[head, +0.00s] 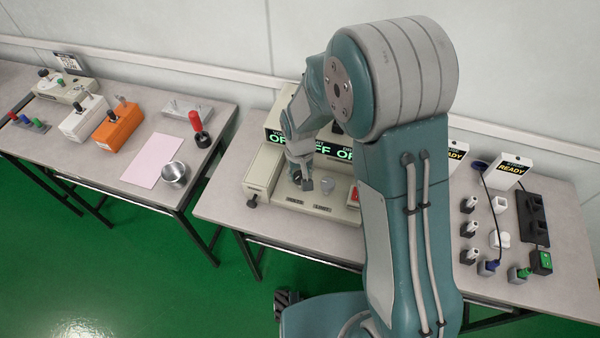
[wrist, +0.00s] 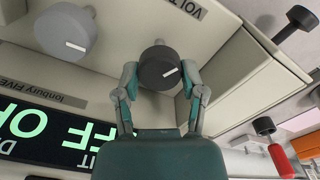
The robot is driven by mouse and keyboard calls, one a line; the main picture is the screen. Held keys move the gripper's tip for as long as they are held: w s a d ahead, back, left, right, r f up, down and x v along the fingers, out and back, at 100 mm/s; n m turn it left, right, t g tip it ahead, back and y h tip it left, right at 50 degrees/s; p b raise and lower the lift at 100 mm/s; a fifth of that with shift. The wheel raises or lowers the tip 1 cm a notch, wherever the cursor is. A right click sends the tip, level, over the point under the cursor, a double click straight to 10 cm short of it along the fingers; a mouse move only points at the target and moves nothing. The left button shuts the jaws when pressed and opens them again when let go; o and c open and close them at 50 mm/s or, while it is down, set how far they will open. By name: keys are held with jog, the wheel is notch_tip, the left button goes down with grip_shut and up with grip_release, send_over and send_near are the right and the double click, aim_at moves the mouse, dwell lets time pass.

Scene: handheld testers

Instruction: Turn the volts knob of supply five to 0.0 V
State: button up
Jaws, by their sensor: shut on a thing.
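The cream supply (head: 320,208) stands on the right-hand table. Its label reads "Ionbury FIVE" in the wrist view. The dark volts knob (wrist: 159,67) sits on its panel beside a label that starts "VOLT". Its white pointer line is tilted. My gripper (wrist: 160,82) has a finger on each side of this knob and is shut on it. In the head view the dark knob (head: 308,184) is under my gripper (head: 304,176). A light grey knob (wrist: 66,32) is apart to the left. The green display (wrist: 50,135) shows "OFF", partly hidden.
A cream box with a dark knob (head: 252,201) stands close left of the supply. A red switch (head: 354,193) is to the right. Small testers, plugs and "READY" signs (head: 509,171) fill the table's right side. The left table holds an orange box (head: 118,131).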

aim_at(299, 175)
jog(key=n, duration=0.4)
jog(key=shift+s+f+n, duration=0.15)
jog(key=shift+s+n, duration=0.15)
jog(key=shift+n, duration=0.1)
dwell(0.4)
jog(key=o, duration=1.1)
jog(key=shift+o, duration=0.2)
jog(key=shift+w, duration=0.1)
jog(key=shift+w, duration=0.1)
jog(key=shift+r, duration=0.4)
notch_tip(299, 175, up, 11)
jog(key=shift+a, duration=0.15)
jog(key=shift+r, duration=0.15)
